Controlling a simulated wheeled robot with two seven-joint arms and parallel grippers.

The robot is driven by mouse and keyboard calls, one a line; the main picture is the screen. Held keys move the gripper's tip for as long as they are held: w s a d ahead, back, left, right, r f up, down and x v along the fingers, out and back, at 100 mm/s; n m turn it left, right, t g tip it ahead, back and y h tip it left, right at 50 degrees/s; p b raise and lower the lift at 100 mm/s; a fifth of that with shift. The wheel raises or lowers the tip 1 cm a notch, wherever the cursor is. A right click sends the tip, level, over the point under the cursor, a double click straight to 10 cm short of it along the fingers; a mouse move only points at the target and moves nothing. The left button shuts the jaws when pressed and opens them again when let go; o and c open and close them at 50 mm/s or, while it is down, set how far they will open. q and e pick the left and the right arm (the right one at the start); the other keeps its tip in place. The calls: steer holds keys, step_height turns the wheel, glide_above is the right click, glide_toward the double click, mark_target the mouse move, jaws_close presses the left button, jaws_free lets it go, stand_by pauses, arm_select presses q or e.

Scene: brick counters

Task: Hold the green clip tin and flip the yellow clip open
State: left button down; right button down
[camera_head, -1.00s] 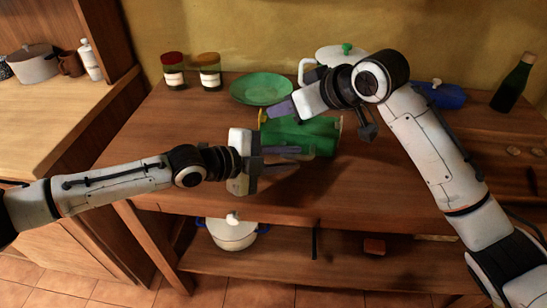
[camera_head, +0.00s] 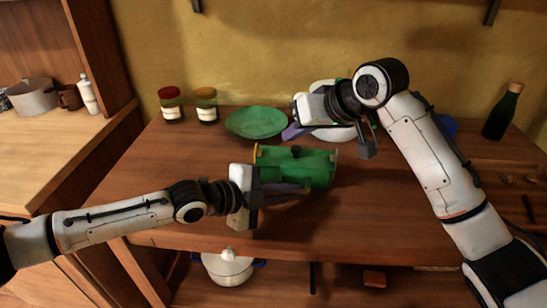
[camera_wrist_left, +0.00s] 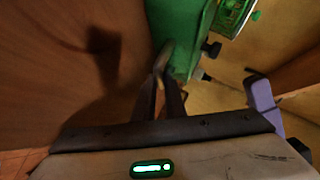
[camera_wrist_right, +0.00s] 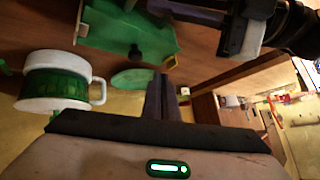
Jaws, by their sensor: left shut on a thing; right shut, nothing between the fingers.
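The green clip tin (camera_head: 318,170) lies on the wooden counter, with a black knob on its upper side and yellowish edges at its ends. It also shows in the left wrist view (camera_wrist_left: 180,30) and the right wrist view (camera_wrist_right: 130,35). My left gripper (camera_head: 300,190) is shut at the tin's near side. In the left wrist view its fingertips (camera_wrist_left: 163,68) close on a small pale piece beside the green wall. My right gripper (camera_head: 291,132) is shut and empty, above and behind the tin, apart from it.
A green dish (camera_head: 255,122) lies behind the tin, beside two labelled jars (camera_head: 171,108). A white pot with a green band (camera_wrist_right: 58,85) stands behind my right gripper. A dark bottle (camera_head: 502,112) is at the back right. The counter's front left is clear.

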steer(key=d+r+m, duration=0.1)
steer(key=m, duration=0.1)
steer(key=d+m+g, duration=0.1)
steer(key=m, duration=0.1)
steer(key=shift+r+g+h, duration=0.3)
steer(key=shift+r+h, duration=0.1)
steer(key=shift+w+f, duration=0.1)
glide_toward(259, 151)
steer(key=f, duration=0.1)
steer(key=w+d+f, duration=0.1)
steer(key=f, duration=0.1)
steer(key=w+f, duration=0.1)
steer(key=shift+d+f, duration=0.2)
steer(key=a, duration=0.3)
steer(key=shift+a, duration=0.45)
